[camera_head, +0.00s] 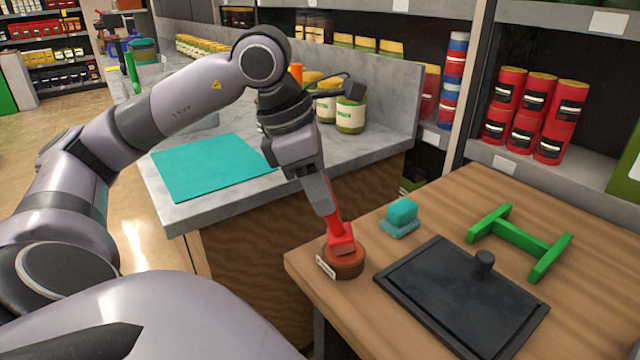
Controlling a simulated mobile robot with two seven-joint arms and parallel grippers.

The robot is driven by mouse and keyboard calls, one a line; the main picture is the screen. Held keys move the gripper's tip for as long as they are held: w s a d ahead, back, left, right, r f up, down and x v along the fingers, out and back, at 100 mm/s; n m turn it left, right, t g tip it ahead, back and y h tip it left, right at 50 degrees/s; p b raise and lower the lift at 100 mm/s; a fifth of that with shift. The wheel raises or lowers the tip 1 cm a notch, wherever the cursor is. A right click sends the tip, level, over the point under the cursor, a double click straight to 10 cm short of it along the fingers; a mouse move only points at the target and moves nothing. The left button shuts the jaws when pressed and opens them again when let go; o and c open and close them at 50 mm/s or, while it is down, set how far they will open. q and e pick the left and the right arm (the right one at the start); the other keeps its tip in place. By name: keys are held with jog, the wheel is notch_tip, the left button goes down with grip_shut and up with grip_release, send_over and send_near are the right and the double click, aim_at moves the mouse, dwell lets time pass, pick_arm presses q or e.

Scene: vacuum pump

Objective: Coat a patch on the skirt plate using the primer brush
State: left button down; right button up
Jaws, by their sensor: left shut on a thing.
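My left gripper (322,200) is shut on the red primer brush (341,232) and points down. The brush's head is at the mouth of a round brown pot (345,262) with a pale label, near the wooden table's left corner. I cannot tell how deep the bristles sit in the pot. A black rectangular plate (440,308) with a raised rim and an upright knob lies to the right of the pot. It may be the skirt plate; no coated patch can be made out on it. My right gripper is out of view.
A teal block (402,212) on a teal base stands behind the black plate. A green H-shaped stand (520,243) lies at the right of the wooden table (455,205). A grey counter behind holds a teal mat (205,168) and several jars. Red cans (560,115) fill a shelf.

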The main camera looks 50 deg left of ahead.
pick_arm(q)
notch_tip(320, 180, up, 2)
jog(key=shift+r+p, duration=0.1)
jog(key=shift+p, duration=0.5)
jog(key=shift+r+p, duration=2.1)
jog(key=shift+r, duration=0.1)
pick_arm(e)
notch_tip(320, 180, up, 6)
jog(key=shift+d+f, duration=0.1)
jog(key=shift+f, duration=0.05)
pick_arm(q)
jog(key=shift+f, duration=0.1)
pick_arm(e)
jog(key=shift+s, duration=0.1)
